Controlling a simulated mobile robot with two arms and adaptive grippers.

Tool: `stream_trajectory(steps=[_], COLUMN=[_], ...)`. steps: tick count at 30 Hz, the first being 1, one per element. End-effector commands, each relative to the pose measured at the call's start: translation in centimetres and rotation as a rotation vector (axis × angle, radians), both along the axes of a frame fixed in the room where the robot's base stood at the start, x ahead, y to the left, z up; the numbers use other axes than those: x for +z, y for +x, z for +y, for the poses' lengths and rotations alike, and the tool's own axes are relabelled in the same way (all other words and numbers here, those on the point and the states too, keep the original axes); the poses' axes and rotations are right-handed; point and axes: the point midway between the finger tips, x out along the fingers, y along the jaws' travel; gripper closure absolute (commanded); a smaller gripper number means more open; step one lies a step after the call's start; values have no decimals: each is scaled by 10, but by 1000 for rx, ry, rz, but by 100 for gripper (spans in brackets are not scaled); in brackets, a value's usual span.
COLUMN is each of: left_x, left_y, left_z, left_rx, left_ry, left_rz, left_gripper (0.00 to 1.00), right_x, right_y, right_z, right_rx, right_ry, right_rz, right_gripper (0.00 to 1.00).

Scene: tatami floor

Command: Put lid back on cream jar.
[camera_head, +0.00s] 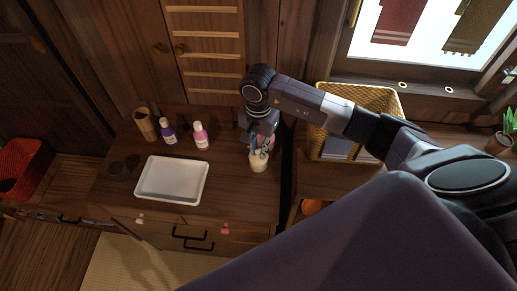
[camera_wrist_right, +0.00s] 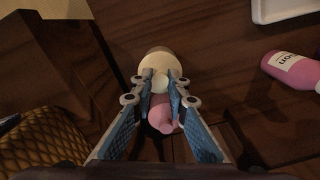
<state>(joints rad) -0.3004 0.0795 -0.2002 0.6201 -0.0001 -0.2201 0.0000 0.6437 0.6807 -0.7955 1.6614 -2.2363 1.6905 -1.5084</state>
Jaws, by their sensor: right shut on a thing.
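My right gripper (camera_head: 262,141) points down over the right side of the wooden cabinet top. It is shut on a piece with a pink rounded part (camera_wrist_right: 163,114) between its blue-padded fingers, which I take to be the lid. A small pale disc shows at the fingertips (camera_wrist_right: 160,86). The cream-coloured jar (camera_head: 259,162) stands just below the fingers; in the right wrist view it shows as a pale round shape (camera_wrist_right: 157,60) beyond them. I cannot tell whether the held piece touches the jar. My left gripper is not in view.
A white tray (camera_head: 172,196) lies to the left of the jar. A pink bottle (camera_head: 201,136), a purple bottle (camera_head: 169,133) and a bamboo cup (camera_head: 146,125) stand behind it. A wicker basket (camera_head: 391,105) stands to the right. The cabinet top between tray and jar is bare.

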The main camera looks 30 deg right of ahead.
Motion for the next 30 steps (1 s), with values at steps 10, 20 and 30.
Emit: stream_trajectory(steps=[10,20,30], left_x=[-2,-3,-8], left_y=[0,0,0], left_z=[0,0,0], left_rx=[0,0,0], left_ry=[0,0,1], left_rz=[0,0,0], left_gripper=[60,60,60], right_x=[0,0,0], right_y=[0,0,0], right_z=[0,0,1], right_rx=[0,1,1], right_ry=[0,1,0], right_rz=[0,-1,0], right_gripper=[100,100,100])
